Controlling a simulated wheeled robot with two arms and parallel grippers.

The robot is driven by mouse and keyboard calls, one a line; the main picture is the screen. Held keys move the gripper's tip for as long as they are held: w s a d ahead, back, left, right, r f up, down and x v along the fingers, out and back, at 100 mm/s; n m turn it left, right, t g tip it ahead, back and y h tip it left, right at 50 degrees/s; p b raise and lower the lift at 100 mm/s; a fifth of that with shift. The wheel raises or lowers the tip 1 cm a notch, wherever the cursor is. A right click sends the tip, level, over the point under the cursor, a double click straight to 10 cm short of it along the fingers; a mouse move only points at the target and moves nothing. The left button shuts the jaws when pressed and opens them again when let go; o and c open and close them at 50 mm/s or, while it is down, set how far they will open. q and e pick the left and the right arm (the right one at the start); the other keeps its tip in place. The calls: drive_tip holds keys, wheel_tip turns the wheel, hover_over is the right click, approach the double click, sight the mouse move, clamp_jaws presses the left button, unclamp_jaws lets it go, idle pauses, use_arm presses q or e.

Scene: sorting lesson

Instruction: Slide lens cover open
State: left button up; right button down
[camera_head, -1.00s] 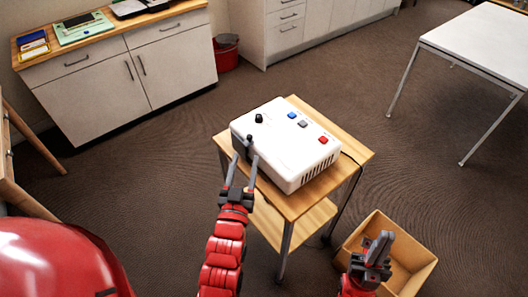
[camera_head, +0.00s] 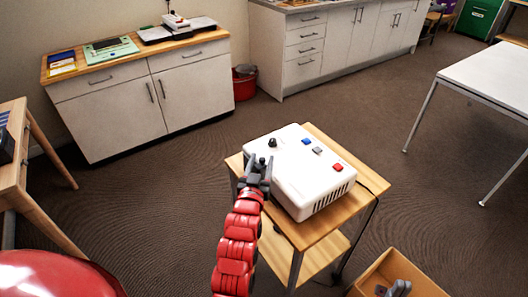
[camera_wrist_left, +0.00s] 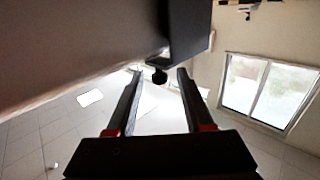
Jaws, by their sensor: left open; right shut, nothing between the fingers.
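A white box-shaped device (camera_head: 312,172) stands on a small wooden cart. Its top has a black knob and blue, grey and red buttons. In the left wrist view a dark grey plate (camera_wrist_left: 186,35) with a small black knob (camera_wrist_left: 159,76) shows at the device's edge; it may be the lens cover. My left gripper (camera_head: 259,170) is at the device's left side, open, its fingers on either side of that knob. It also shows in the left wrist view (camera_wrist_left: 160,84). I cannot tell whether they touch.
The wooden cart (camera_head: 322,228) has a lower shelf. A cardboard box (camera_head: 385,268) is on the floor, lower right. A wooden table (camera_head: 25,180) stands at left, a white table (camera_head: 490,75) at right. Cabinets and a red bin (camera_head: 245,85) line the back. The floor between is clear.

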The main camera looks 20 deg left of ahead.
sight(264, 153)
use_arm(q)
drive_tip(key=shift+w+a, duration=0.15)
drive_tip(key=shift+w, duration=0.95)
drive_tip(key=shift+w+a, duration=0.1)
drive_tip(key=shift+w, duration=0.95)
drive_tip(key=shift+c, duration=0.2)
clamp_jaws()
